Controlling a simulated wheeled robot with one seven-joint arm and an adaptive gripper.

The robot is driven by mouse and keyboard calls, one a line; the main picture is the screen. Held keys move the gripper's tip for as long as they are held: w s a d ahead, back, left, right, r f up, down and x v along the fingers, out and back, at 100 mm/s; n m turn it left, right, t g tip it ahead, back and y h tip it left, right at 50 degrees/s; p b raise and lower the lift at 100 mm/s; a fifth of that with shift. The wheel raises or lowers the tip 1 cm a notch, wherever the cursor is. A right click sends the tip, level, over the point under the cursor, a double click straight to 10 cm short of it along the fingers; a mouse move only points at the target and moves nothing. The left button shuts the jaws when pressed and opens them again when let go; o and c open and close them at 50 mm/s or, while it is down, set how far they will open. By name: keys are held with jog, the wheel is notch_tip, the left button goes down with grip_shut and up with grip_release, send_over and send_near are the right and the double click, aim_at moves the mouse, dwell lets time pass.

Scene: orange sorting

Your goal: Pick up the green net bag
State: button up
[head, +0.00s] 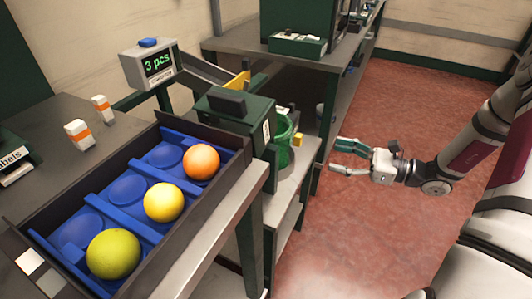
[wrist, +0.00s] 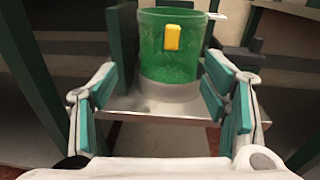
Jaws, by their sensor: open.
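The green net bag (head: 283,140) stands on a low grey shelf beside the dark green machine in the head view, partly hidden by that machine. In the wrist view the green net bag (wrist: 170,50) is upright ahead of my gripper, with a yellow tag (wrist: 173,37) on its front. My gripper (head: 338,158) is to the right of the bag in the head view, apart from it and over the red floor. In the wrist view my gripper (wrist: 165,105) is open and empty, its two fingers spread to either side below the bag.
A blue tray (head: 125,190) holds an orange, a yellow and a green fruit on the left counter. A display reading "3 pcs" (head: 158,63) stands behind it. A green post (wrist: 122,50) is close left of the bag. The red floor (head: 400,110) is clear.

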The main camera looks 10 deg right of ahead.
aim_at(296, 145)
jog(key=shift+m+t, duration=0.5)
jog(key=shift+m, duration=0.1)
jog(key=shift+w+d+f+b+x, duration=0.15)
jog(key=shift+b+x, duration=0.4)
jog(key=shift+x, duration=1.6)
jog(key=shift+w+d+f+b+x, duration=0.1)
jog(key=shift+w+f+b+x, duration=0.3)
jog(key=shift+x, duration=1.8)
jog(key=shift+s+d+b+x, duration=0.1)
jog(key=shift+b+x, duration=0.55)
jog(key=shift+x, duration=1.5)
grip_shut()
